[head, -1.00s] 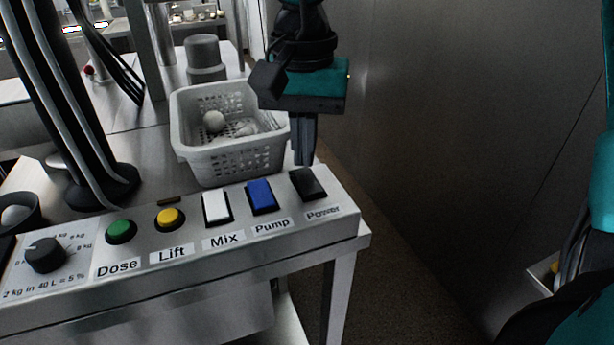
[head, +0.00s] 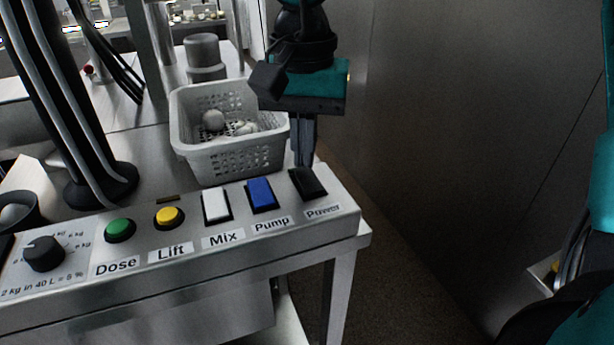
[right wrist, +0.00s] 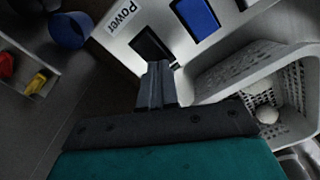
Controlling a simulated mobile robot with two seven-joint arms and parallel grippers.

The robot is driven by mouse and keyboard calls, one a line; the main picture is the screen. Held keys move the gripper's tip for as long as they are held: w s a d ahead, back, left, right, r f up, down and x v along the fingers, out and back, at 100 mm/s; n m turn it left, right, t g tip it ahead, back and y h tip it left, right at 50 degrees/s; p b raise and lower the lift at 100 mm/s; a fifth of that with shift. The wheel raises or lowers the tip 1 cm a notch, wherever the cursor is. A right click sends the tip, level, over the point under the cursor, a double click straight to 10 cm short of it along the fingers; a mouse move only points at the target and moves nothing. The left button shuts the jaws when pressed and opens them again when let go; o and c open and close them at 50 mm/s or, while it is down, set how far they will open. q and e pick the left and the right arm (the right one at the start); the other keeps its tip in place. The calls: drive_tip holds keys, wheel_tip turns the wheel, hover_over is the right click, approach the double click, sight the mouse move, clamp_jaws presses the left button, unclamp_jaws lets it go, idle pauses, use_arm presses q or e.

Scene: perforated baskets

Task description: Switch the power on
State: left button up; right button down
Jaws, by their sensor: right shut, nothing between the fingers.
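The black Power rocker switch (head: 308,183) sits at the right end of the grey control panel (head: 330,225), above its "Power" label. My right gripper (head: 304,164) is shut and empty. Its fingertips are right at the far edge of the switch; whether they touch it I cannot tell. In the right wrist view the shut fingers (right wrist: 155,70) overlap the lower part of the black switch (right wrist: 148,44) and hide some of it. My left gripper is not in view.
Left of it are the blue Pump switch (head: 261,194), white Mix switch (head: 215,204), yellow Lift button (head: 169,216), green Dose button (head: 120,229) and a dial (head: 44,254). A white perforated basket (head: 230,160) with pale round items stands close behind the panel.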

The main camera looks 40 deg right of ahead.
sight(305, 173)
drive_tip(key=shift+f+b, duration=0.65)
drive_tip(key=shift+f, duration=0.15)
idle(0.4)
drive_tip(key=shift+r+p, duration=2.65)
drive_tip(key=shift+r, duration=0.9)
drive_tip(key=shift+s, duration=0.1)
